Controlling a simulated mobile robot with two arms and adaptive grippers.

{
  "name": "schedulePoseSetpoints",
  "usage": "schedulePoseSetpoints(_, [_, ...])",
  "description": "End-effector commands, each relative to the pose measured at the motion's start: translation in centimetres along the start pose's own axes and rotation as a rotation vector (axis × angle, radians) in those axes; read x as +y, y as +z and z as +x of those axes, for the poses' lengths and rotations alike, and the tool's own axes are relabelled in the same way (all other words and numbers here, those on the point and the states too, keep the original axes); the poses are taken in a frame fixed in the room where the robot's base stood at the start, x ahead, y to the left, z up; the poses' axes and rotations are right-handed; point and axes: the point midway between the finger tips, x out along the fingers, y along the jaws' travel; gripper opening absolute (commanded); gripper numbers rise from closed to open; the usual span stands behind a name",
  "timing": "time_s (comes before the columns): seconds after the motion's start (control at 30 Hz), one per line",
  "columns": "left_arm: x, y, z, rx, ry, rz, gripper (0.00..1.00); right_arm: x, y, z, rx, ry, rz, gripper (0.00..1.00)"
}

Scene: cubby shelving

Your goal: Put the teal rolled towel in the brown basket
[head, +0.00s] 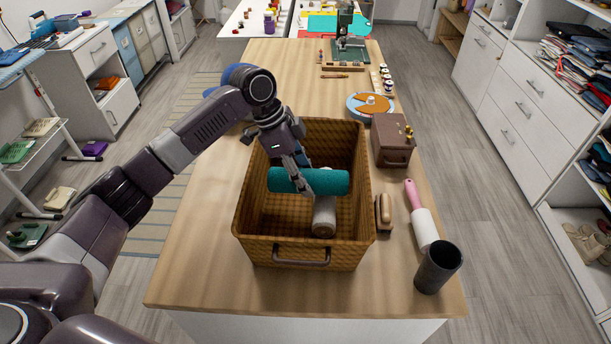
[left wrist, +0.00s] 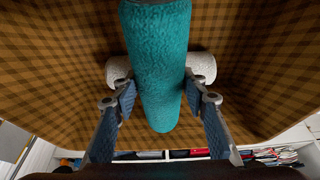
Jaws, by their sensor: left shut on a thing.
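The teal rolled towel (head: 332,182) lies crosswise in the left gripper (head: 304,184), which is shut on it. The towel is inside the opening of the brown basket (head: 250,242), above a grey-white rolled towel (head: 324,218) that lies in the basket. In the left wrist view the teal towel (left wrist: 160,70) runs between the two fingers (left wrist: 160,102), and the pale roll (left wrist: 202,66) shows behind it, crosswise. I cannot tell whether the two rolls touch. The right gripper is not in view.
The basket stands on a wooden table (head: 200,270). Right of it are a brush (head: 384,212), a pink-handled roller (head: 420,220), a dark cup (head: 438,267) and a brown box (head: 392,142). A round blue-rimmed thing (head: 370,105) lies behind. The table left of the basket is clear.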

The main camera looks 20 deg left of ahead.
Motion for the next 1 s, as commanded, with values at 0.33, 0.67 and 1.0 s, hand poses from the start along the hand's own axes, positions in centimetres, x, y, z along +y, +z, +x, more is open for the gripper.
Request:
schedulePoseSetpoints(0.33, [0.0, 0.3, 0.7, 0.0, 0.0, 0.0, 0.48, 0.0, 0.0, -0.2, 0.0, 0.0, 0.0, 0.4])
schedulePoseSetpoints(0.67, [0.0, 0.3, 0.7, 0.0, 0.0, 0.0, 0.57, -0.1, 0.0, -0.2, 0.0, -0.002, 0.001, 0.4])
schedulePoseSetpoints(1.0, [-0.1, 0.0, -3.3, 0.001, -0.005, 0.001, 0.57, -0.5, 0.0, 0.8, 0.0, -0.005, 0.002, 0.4])
